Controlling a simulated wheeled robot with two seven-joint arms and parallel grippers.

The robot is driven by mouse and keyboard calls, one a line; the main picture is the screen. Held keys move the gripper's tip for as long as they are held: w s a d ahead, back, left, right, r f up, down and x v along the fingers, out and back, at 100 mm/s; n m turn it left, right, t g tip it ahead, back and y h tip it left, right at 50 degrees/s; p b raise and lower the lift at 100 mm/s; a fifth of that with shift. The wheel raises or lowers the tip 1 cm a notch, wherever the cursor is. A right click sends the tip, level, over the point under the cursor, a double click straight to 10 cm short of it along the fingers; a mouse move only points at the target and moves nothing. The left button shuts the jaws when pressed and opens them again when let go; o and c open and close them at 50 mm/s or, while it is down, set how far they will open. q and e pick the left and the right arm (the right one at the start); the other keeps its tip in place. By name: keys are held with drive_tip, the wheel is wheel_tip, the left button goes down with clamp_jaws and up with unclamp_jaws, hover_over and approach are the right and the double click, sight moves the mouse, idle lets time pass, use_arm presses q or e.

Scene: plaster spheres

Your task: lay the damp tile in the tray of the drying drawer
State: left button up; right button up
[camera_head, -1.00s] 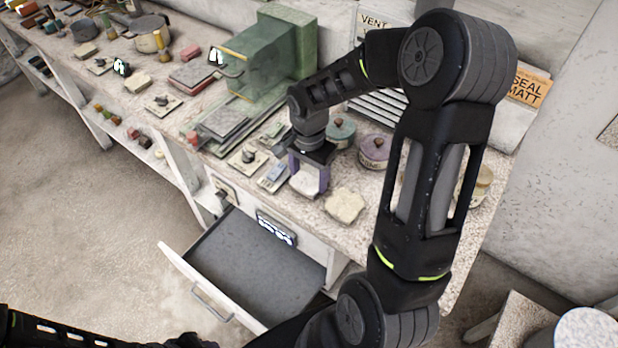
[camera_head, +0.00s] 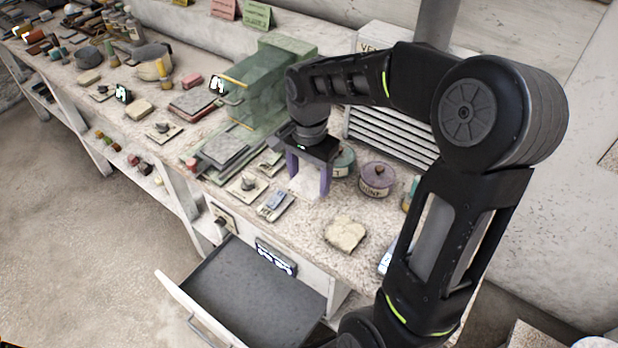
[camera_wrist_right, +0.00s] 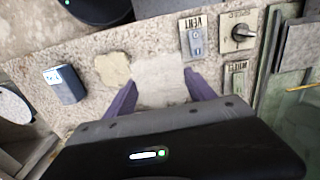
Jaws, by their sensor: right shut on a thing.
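The pale, square damp tile (camera_head: 307,180) is between the purple fingers of my right gripper (camera_head: 309,182), which is shut on it over the bench top. In the right wrist view the tile (camera_wrist_right: 160,78) spans the gap between the fingertips (camera_wrist_right: 160,90). I cannot tell how far above the bench it is. The drying drawer (camera_head: 178,292) is pulled open below the bench, and its dark grey tray (camera_head: 250,285) looks empty. The gripper is above and to the right of the drawer. My left gripper is not in view.
A beige irregular slab (camera_head: 345,234) lies right of the gripper. Tins, including a purple one (camera_head: 376,180), stand behind it. Switch plates (camera_head: 247,187) and a green glass case (camera_head: 262,85) are to the left. My right arm hides part of the bench's right side.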

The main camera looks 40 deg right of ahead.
drive_tip(key=w+a+n, duration=0.4)
drive_tip(key=w+a+f+n, duration=0.1)
drive_tip(key=w+a+n, duration=0.1)
drive_tip(key=shift+n, duration=0.4)
drive_tip(key=w+a+f+n, duration=0.1)
drive_tip(key=w+a+n, duration=0.4)
drive_tip(key=a+n, duration=0.2)
drive_tip(key=shift+a+f+n, duration=0.25)
drive_tip(key=shift+a+n, duration=0.15)
drive_tip(key=shift+a, duration=0.55)
drive_tip(key=shift+w, duration=0.15)
